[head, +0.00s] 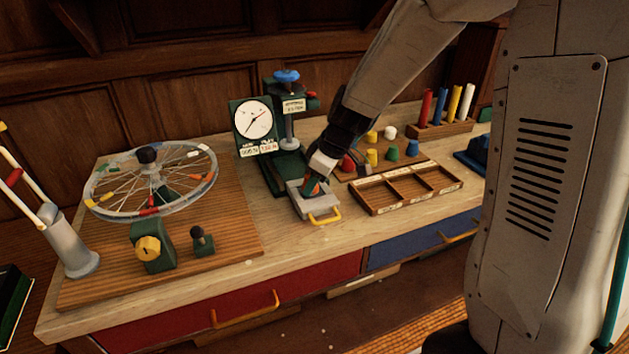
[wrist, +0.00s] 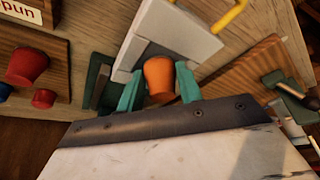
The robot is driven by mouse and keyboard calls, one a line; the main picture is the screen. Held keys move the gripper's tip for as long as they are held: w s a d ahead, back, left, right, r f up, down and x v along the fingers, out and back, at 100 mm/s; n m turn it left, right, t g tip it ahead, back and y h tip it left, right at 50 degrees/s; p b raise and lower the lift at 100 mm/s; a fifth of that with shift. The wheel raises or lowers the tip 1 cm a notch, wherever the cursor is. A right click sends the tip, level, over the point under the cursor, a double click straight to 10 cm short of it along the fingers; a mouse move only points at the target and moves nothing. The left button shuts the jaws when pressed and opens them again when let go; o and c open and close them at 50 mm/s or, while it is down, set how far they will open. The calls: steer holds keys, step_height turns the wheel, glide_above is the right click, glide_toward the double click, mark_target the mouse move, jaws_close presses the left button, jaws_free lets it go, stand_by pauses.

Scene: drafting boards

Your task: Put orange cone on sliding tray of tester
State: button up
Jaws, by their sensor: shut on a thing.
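The orange cone (wrist: 158,75) is between the two teal fingers of my gripper (wrist: 158,88), which is shut on it. In the head view my gripper (head: 312,186) is low over the tester's sliding tray (head: 319,212), and the fingers mostly hide the cone. The tray is light grey with a yellow handle and is pulled out in front of the green tester (head: 283,172). In the wrist view the cone overlaps the tray (wrist: 172,38) near its inner end. I cannot tell whether the cone touches the tray.
A wooden divided box (head: 407,187) stands close to the right of the tray. Behind it, several coloured cones stand on a board (head: 352,172). A spoked wheel (head: 150,180) on a stand is at the left. Bench surface in front of the tray is clear.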

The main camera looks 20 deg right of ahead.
steer(key=shift+f, duration=0.15)
steer(key=o, duration=0.7)
steer(key=shift+r, duration=0.25)
steer(key=v, duration=1.2)
steer(key=s+m+h, duration=0.1)
steer(key=s+m, duration=0.2)
steer(key=s, duration=0.6)
steer(key=s+r+m+g+h, duration=0.1)
steer(key=s+m, duration=0.2)
steer(key=s, duration=0.6)
steer(key=s+a+r+m+g+h, duration=0.1)
steer(key=s+m, duration=0.2)
steer(key=s, duration=0.6)
steer(key=shift+r, duration=0.25)
